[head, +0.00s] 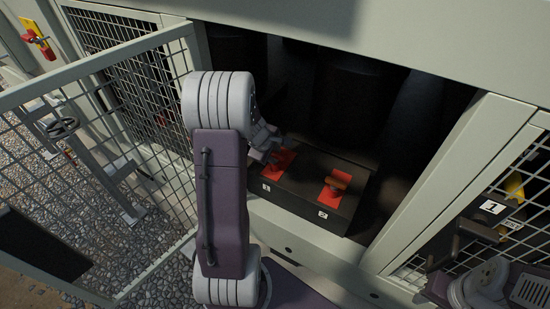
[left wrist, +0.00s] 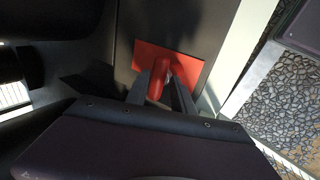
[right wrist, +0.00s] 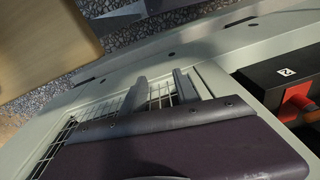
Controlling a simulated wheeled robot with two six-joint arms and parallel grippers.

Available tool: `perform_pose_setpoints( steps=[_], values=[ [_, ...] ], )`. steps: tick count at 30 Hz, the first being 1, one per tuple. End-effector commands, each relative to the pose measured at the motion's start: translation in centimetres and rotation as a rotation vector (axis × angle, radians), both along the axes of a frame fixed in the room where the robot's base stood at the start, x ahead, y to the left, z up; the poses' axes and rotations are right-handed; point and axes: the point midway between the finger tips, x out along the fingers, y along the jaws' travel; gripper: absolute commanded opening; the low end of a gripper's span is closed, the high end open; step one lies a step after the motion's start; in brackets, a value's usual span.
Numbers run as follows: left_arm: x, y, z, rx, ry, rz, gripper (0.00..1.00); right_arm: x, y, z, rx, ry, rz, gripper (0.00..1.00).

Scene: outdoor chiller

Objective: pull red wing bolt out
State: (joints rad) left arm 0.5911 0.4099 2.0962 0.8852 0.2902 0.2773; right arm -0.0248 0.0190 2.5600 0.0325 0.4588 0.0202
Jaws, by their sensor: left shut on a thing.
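The red wing bolt (left wrist: 157,82) shows in the left wrist view between the fingers of my left gripper (left wrist: 163,90), in front of a red plate (left wrist: 188,66). My left gripper is shut on it. In the head view my left gripper (head: 270,148) is at the left red plate (head: 281,160) on the black box (head: 300,185), and it mostly hides the bolt. My right gripper (right wrist: 158,88) shows in the right wrist view with its fingers apart and nothing between them.
A second red plate with an orange-brown handle (head: 338,181) is on the box's right, above a label 2. A mesh door (head: 100,110) stands open at left.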

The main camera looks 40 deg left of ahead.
Motion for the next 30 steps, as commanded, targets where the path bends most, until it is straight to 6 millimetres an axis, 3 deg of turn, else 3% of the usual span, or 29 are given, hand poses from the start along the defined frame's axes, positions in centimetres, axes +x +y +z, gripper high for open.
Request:
perform_pose_setpoints(
  steps=[11, 30],
  values=[
    [0.3, 0.2, 1.1, 0.007, -0.011, 0.003, 0.0, 0.0, 0.0, 0.7, 0.0, 0.0, 0.0, 0.36],
    [0.2, 0.1, 6.4, 0.004, -0.006, 0.001, 0.0, 0.0, 0.0, 5.9, 0.0, 0.0, 0.0, 0.36]
  ],
)
